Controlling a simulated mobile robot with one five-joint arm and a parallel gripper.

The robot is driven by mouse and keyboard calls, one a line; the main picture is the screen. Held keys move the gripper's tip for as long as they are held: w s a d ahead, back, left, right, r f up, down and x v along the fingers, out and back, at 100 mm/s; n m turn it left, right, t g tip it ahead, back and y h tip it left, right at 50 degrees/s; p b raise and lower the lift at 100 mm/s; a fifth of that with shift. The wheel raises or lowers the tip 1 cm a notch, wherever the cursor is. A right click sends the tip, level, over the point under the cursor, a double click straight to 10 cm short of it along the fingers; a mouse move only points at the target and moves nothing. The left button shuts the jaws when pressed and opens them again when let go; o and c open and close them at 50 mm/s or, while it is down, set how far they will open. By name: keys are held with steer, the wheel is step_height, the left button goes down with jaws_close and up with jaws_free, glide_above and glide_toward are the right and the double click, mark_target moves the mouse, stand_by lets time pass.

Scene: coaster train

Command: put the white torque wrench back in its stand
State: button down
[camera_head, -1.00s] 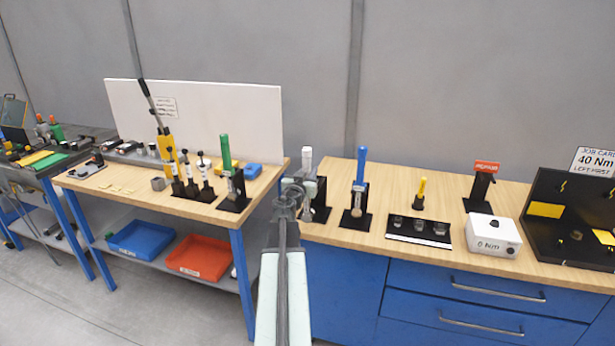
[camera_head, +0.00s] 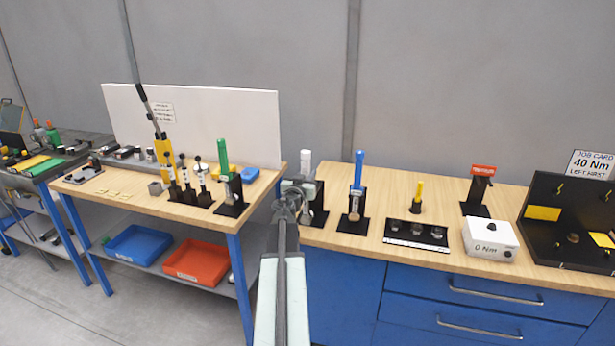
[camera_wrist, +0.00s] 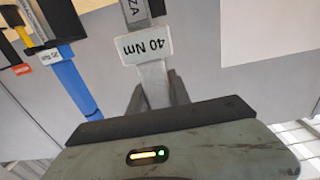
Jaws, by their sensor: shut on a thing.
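The white torque wrench (camera_head: 306,160) stands upright at the left end of the right bench, with its white handle up. A black stand (camera_head: 319,203) is right at it. My gripper (camera_head: 298,190) is in front of them and hides the wrench's lower part, so I cannot tell whether it is seated in the stand. In the wrist view my gripper (camera_wrist: 157,95) is shut on the grey shaft (camera_wrist: 153,79) of a wrench with a "40 Nm" label (camera_wrist: 145,47).
A blue-handled wrench (camera_head: 358,172) stands in its own stand to the right. A black socket tray (camera_head: 400,243), a white box (camera_head: 490,240) and a red-topped stand (camera_head: 474,208) are further right. A green-handled wrench (camera_head: 223,158) is on the left bench (camera_head: 120,203).

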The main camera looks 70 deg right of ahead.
steer(key=d, duration=0.8)
steer(key=shift+w+d, duration=0.25)
steer(key=shift+d, duration=0.05)
stand_by(1.8)
steer(key=shift+f+b, duration=0.75)
steer(key=shift+b, duration=0.05)
stand_by(1.2)
steer(key=c, duration=1.1)
jaws_free()
steer(key=a, duration=0.8)
steer(key=shift+s, duration=0.25)
